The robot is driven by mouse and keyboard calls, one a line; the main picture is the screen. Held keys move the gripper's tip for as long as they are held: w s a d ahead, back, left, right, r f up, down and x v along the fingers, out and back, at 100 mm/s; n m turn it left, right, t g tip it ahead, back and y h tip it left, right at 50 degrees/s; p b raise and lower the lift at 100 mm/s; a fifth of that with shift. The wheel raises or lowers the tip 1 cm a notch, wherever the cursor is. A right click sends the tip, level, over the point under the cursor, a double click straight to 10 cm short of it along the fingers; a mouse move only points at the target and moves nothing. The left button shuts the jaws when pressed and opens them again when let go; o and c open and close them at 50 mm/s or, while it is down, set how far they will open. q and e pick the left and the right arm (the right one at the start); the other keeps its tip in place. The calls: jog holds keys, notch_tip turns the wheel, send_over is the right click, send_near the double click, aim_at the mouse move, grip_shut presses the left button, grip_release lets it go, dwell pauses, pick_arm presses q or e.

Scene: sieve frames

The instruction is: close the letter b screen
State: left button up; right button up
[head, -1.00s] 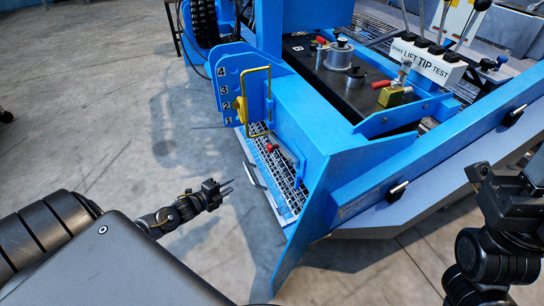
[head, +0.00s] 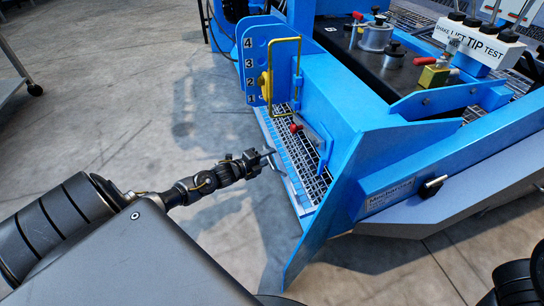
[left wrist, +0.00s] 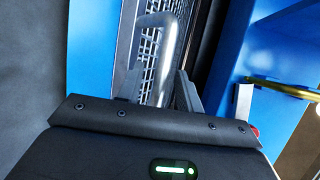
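The screen (head: 303,166) is a metal mesh in a frame, sticking out of a slot low in the blue machine's side. It also shows in the left wrist view (left wrist: 148,45). A pale bar handle (left wrist: 168,45) is on its outer edge. My left gripper (head: 272,159) is at this handle; in the left wrist view its two fingers (left wrist: 158,90) stand apart with the handle between them. Contact with either finger cannot be told. No letter is readable on the mesh; a white mark (head: 330,29) is on the black deck above. My right gripper is out of view.
A blue plate numbered 1 to 4 (head: 256,62) with a yellow bar (head: 299,63) stands above the screen. A red-tipped lever (head: 297,128) is beside the mesh. A blue slanted panel (head: 345,185) is to the right. Grey floor lies open to the left.

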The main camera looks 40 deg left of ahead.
pick_arm(q)
jog(key=shift+b+x, duration=0.4)
jog(key=shift+x, duration=0.85)
grip_shut()
